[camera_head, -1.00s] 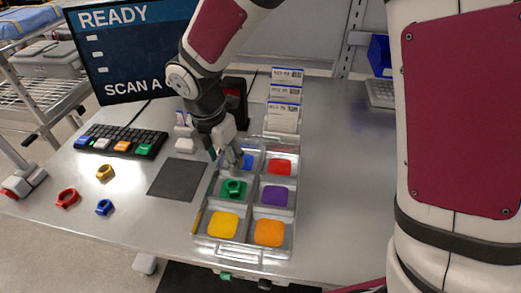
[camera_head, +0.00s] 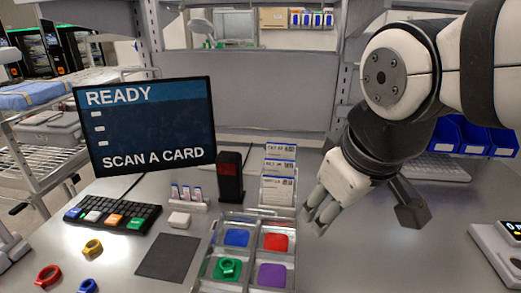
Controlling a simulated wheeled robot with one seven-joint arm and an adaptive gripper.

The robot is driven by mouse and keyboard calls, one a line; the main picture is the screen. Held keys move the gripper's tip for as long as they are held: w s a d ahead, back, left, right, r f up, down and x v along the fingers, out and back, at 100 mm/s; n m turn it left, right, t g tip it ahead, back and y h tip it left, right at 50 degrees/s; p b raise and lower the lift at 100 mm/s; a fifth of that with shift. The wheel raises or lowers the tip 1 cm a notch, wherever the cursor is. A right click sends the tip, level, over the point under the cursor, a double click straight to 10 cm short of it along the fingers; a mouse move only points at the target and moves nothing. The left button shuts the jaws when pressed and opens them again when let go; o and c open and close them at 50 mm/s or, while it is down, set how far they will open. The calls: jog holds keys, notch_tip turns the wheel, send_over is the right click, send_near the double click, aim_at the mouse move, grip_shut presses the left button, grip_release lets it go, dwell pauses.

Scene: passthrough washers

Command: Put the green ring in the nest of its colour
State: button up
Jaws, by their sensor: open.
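The green ring (camera_head: 228,267) lies in the green nest (camera_head: 216,277) of the clear compartment tray (camera_head: 254,256). Blue (camera_head: 236,237), red (camera_head: 275,242) and purple (camera_head: 271,275) nests show in the other compartments; the tray's near end is cut off by the picture's lower edge. My gripper (camera_head: 316,220) is open and appears empty, raised to the right of the tray and apart from the ring.
A yellow ring (camera_head: 92,247), a red ring (camera_head: 48,275) and a blue ring (camera_head: 87,286) lie at left. A dark mat (camera_head: 168,257), a keyboard (camera_head: 113,215) and a monitor (camera_head: 145,125) stand left of the tray. Blue bins (camera_head: 470,137) are behind my arm. The table right of the tray has free room.

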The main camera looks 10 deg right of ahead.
jog(key=s+m, duration=0.2)
jog(key=s+d+m, duration=0.1)
jog(key=m, duration=0.1)
jog(key=shift+s+d+r+t+y, duration=0.1)
jog(key=shift+s+r+t+y, duration=0.2)
jog(key=shift+s+r+t, duration=0.1)
jog(key=shift+w, duration=0.1)
